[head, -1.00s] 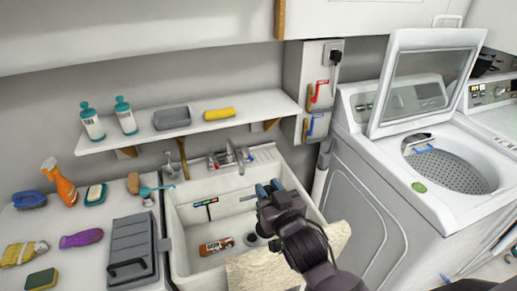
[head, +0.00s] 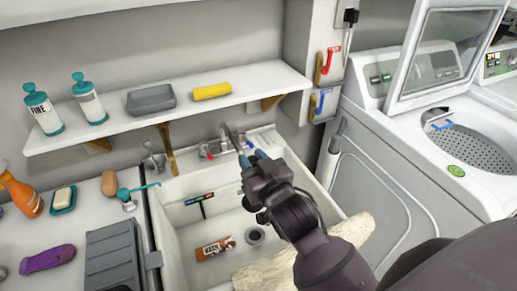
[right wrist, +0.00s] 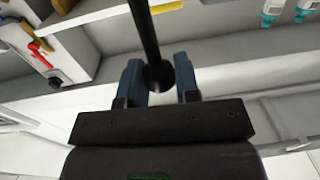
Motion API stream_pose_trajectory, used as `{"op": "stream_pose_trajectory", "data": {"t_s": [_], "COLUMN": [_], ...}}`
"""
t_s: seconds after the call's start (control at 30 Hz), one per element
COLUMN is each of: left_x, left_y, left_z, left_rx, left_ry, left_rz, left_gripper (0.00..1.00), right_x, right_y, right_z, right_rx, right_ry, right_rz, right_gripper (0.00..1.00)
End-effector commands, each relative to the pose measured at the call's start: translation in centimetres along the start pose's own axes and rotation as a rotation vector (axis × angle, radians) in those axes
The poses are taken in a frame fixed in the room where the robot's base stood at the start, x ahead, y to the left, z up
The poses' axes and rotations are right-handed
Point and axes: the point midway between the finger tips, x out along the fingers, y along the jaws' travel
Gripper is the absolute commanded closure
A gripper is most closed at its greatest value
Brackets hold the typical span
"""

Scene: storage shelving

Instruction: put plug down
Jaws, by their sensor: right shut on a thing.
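My right gripper (head: 252,158) is above the back of the white sink (head: 166,235), just in front of the tap. In the right wrist view its two blue-grey fingers (right wrist: 159,75) are shut on the black plug (right wrist: 158,78), which shows as a rounded end with a thin dark rod running up out of the picture. In the head view the gripper hides most of the plug, and I cannot tell it from the tap behind. My left gripper is not in view.
A brown bottle (head: 215,248) and a small squeegee (head: 200,203) lie in the sink near the drain (head: 255,235). A pale board (head: 350,229) crosses the front. The shelf (head: 90,128) holds bottles, a grey tray (head: 151,99) and a yellow roll (head: 212,91). The open washer stands right.

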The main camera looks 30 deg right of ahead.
Motion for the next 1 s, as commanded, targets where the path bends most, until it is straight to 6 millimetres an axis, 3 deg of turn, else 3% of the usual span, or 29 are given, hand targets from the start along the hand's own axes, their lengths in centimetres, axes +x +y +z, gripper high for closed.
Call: {"op": "stream_pose_trajectory", "data": {"t_s": [0.03,0.3,0.63,0.7,0.87,1.0], "left_x": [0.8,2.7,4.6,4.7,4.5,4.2], "left_y": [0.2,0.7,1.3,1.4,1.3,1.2], "left_z": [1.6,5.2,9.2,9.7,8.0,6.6], "left_rx": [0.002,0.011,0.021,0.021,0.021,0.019], "left_ry": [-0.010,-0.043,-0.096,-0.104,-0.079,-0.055], "left_rz": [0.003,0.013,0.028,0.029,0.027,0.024], "left_gripper": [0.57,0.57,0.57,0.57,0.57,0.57], "right_x": [0.0,0.1,0.8,2.0,5.0,8.3], "right_y": [0.0,0.0,0.0,0.5,2.5,5.5], "right_z": [2.0,7.4,12.8,12.3,8.6,5.5], "right_rx": [0.000,0.001,0.000,-0.001,-0.002,0.000], "right_ry": [-0.008,-0.014,-0.012,-0.002,0.016,0.017], "right_rz": [-0.001,-0.001,-0.002,0.002,0.030,0.074], "right_gripper": [1.00,1.00,1.00,1.00,1.00,1.00]}}
